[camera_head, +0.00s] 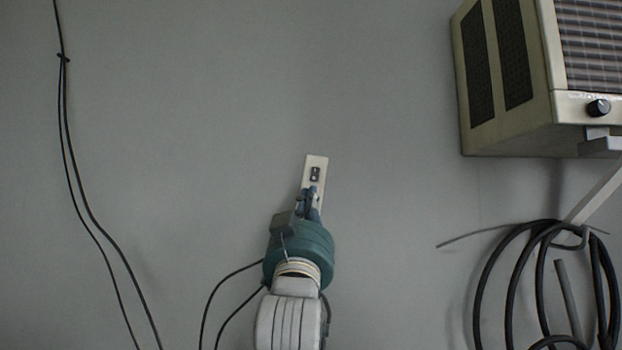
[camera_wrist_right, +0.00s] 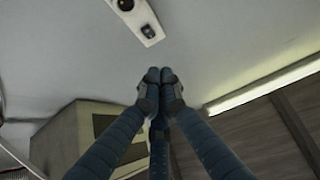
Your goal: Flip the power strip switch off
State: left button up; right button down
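The power strip (camera_head: 320,164) is a narrow pale strip fixed upright on the grey wall, slightly tilted. A small dark switch (camera_head: 315,174) sits near its upper end. My right gripper (camera_head: 311,194) is in front of the strip just below the switch and hides the lower part. In the right wrist view, the gripper's blue-grey fingers (camera_wrist_right: 160,76) are together with nothing between them. There the strip (camera_wrist_right: 136,16) and its switch (camera_wrist_right: 148,31) show beyond the fingertips, with a visible gap. The switch's position cannot be told. My left gripper is not in view.
A beige box-shaped unit with a knob (camera_head: 505,80) is mounted at the upper right. A coil of black cable (camera_head: 512,285) hangs below it on a bracket. Thin black cables (camera_head: 78,190) run down the wall at left. The wall around the strip is clear.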

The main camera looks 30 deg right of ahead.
aim_at(313, 170)
jog(key=p+x, duration=0.2)
jog(key=x, duration=0.1)
jog(key=f+p+x, duration=0.1)
jog(key=p+x, duration=0.1)
jog(key=x, duration=0.2)
jog(key=w+p+x, duration=0.1)
jog(key=p+x, duration=0.2)
jog(key=x, duration=0.1)
jog(key=shift+d+f, duration=0.2)
jog(key=shift+d, duration=0.05)
jog(key=shift+w+d+f+p, duration=0.3)
jog(key=shift+w+d, duration=0.05)
jog(key=shift+w, duration=0.25)
jog(key=shift+s, duration=0.1)
